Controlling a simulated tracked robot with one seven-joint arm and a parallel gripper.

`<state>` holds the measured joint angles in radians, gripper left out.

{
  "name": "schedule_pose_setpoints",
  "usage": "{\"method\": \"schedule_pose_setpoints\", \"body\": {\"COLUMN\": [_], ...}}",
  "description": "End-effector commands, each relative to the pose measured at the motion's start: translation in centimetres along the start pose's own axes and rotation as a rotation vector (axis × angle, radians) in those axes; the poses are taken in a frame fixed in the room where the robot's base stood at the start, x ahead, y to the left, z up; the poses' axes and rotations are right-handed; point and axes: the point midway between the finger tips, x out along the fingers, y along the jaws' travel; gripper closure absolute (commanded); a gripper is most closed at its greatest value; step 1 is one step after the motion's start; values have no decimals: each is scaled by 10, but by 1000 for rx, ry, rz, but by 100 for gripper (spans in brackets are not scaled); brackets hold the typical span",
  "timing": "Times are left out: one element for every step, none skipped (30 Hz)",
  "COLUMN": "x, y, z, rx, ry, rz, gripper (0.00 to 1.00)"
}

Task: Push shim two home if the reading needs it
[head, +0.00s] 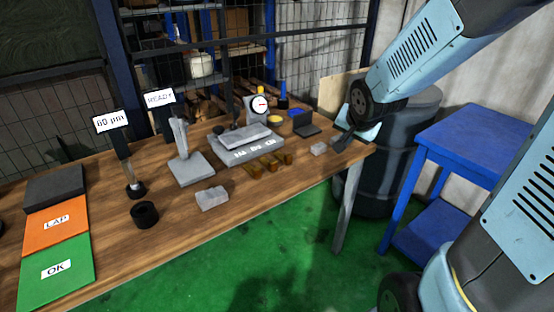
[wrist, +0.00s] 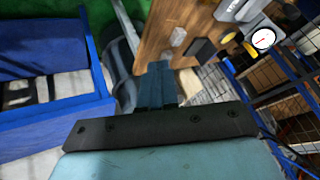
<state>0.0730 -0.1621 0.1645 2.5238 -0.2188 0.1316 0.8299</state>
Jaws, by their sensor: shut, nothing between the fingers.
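A grey block fixture (head: 240,150) stands in the middle of the wooden bench with small labels on its front, too small to read surely. Several brass-brown shims (head: 271,164) stick out at its front; the middle one seems to be shim two. A dial gauge (head: 260,104) with a white face stands behind the fixture; it also shows in the wrist view (wrist: 262,39). A display (head: 115,121) at the left reads 60 µm. My gripper (head: 340,146) is shut and empty at the bench's right end, well right of the shims; its fingers show in the wrist view (wrist: 158,72).
A grey block (head: 319,148) and a dark open stand (head: 305,123) lie near my gripper. A READY sign (head: 160,98), a loose grey block (head: 212,197), a black ring (head: 144,213), and LAP (head: 56,222) and OK (head: 56,270) mats are further left. A blue table (head: 475,140) stands right.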

Motion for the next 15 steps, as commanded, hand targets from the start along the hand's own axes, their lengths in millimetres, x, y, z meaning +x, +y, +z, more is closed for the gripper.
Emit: {"method": "schedule_pose_setpoints", "body": {"x": [17, 25, 36, 45, 52, 63, 70, 78, 87, 93, 99, 107, 112, 117, 122], "y": [-4, -7, -12, -14, -18, -22, -26, -29, -33, -36, -40, -44, -46, -49, -53], "z": [5, 8, 11, 14, 17, 23, 27, 32, 37, 42, 46, 51, 55, 59, 64], "rx": [34, 58, 89, 113, 137, 165, 191, 217, 256, 286, 316, 355, 382, 410, 445], "ry": [-13, -17, -23, -28, -34, -47, -59, -72, -90, -104, -117, -134, -148, -162, -178], "rz": [-17, -31, -51, -64, -78, -100, -118, -135, -159, -176, -194, -216, -232, -247, -265], "gripper": [100, 100, 100, 100, 100, 100, 100, 100, 100, 100, 100, 100, 100, 100, 100]}}
